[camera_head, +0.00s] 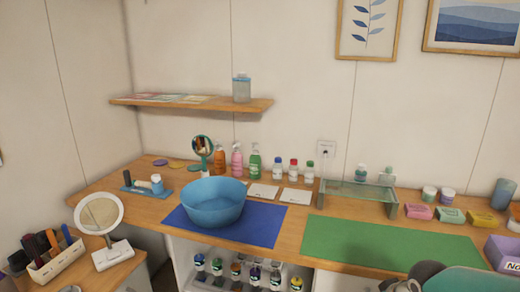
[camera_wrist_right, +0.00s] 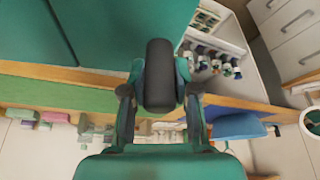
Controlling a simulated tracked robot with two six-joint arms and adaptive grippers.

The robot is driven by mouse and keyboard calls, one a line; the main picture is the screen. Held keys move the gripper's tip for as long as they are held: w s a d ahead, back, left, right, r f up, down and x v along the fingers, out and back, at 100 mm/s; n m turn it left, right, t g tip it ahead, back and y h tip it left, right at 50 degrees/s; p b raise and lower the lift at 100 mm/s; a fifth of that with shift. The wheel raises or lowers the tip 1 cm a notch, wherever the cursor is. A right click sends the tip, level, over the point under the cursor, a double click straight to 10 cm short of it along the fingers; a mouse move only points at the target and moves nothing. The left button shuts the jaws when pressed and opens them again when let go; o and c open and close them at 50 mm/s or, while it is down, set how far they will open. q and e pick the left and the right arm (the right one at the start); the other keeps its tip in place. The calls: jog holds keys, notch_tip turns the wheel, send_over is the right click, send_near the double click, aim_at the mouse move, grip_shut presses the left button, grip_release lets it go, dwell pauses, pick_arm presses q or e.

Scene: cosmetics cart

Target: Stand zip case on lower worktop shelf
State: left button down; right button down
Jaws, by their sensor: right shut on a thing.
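In the right wrist view a dark grey, rounded zip case (camera_wrist_right: 160,75) sits between the two fingers of my right gripper (camera_wrist_right: 160,85), whose tips press on it from both sides. It is seen nearly end-on, with the front of the worktop and the lower shelf beyond. The white-walled lower worktop shelf (camera_head: 183,262) shows at the bottom of the head view; several small bottles stand in it. It also shows in the right wrist view (camera_wrist_right: 234,32), to the right of the case. Grey and teal shapes at the head view's bottom right are only partly in frame. My left gripper is out of view.
The worktop carries a blue bowl (camera_head: 214,201) on a blue mat (camera_head: 262,226), a green mat (camera_head: 385,243), a glass riser (camera_head: 357,190), soaps and bottles. A mirror (camera_head: 100,214) and brush holder (camera_head: 55,260) stand at left. The green mat is largely clear.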

jog(key=shift+w+a+f+m, duration=0.6)
jog(key=shift+w+a+f, duration=1.05)
jog(key=shift+a+f, duration=2)
jog(key=s+f, duration=0.4)
jog(key=shift+f+h, duration=0.3)
jog(key=shift+f, duration=0.1)
